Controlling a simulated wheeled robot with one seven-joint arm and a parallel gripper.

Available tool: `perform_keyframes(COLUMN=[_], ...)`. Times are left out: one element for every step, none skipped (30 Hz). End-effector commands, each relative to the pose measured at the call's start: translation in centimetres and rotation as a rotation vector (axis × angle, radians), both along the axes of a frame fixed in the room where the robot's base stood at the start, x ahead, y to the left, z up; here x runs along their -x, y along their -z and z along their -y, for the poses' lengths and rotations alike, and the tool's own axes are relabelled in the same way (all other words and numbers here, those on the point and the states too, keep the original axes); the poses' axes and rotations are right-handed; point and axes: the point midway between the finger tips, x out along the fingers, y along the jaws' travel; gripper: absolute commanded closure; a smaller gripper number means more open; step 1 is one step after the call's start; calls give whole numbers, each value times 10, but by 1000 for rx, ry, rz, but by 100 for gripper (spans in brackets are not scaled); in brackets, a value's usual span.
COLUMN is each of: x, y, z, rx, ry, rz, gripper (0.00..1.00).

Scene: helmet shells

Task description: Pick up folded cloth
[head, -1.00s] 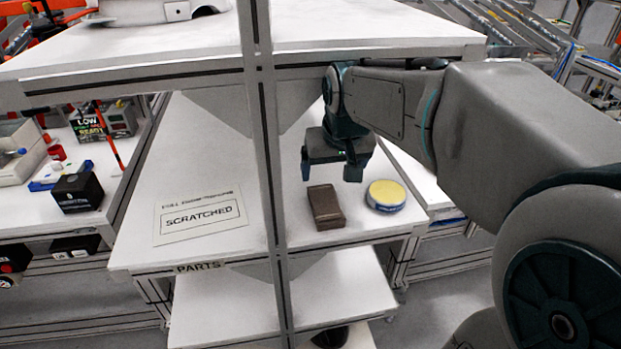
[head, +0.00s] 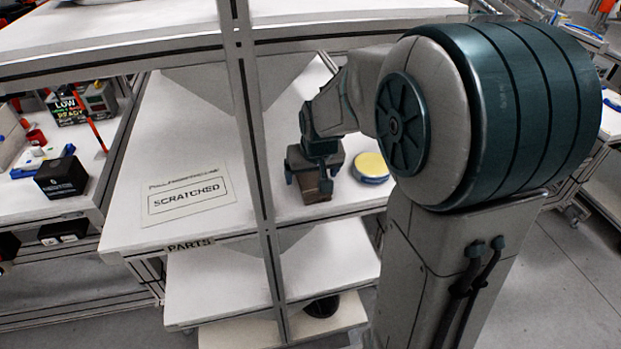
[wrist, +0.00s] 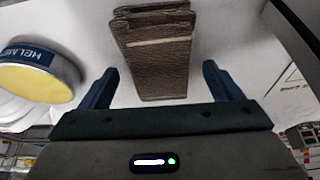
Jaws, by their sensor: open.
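The folded cloth (wrist: 155,60) is a dark brown, flat folded bundle lying on the white shelf. In the head view the cloth (head: 316,197) is mostly hidden behind my gripper (head: 309,180). In the wrist view my gripper (wrist: 160,85) is open, with one blue finger on each side. The near end of the cloth lies between and just beyond the fingertips. The fingers hold nothing. I cannot tell the exact height of the fingertips above the shelf.
A round tin with a yellow top (head: 370,166) stands close to the right of the cloth; it also shows in the wrist view (wrist: 38,80). A "SCRATCHED" sign (head: 190,200) lies on the shelf (head: 150,235) to the left. A metal upright (head: 262,190) stands in front.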

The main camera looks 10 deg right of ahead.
Motion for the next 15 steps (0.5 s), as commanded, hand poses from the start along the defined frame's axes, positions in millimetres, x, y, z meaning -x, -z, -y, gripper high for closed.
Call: perform_keyframes(x=[0,0,0,0,0,0,0,0,0,0,0,0,0,0,0], y=[0,0,0,0,0,0,0,0,0,0,0,0,0,0,0], z=[0,0,0,0,0,0,0,0,0,0,0,0,0,0,0], rx=[0,0,0,0,0,0,0,0,0,0,0,0,0,0,0], ry=[1,1,1,1,1,1,1,1,1,1,1,1,1,1,1], rz=[0,0,1,1,1,1,1,1,0,0,0,0,0,1,1], gripper=[15,15,15,15,15,17,26,34,45,53,62,63,63,63,63])
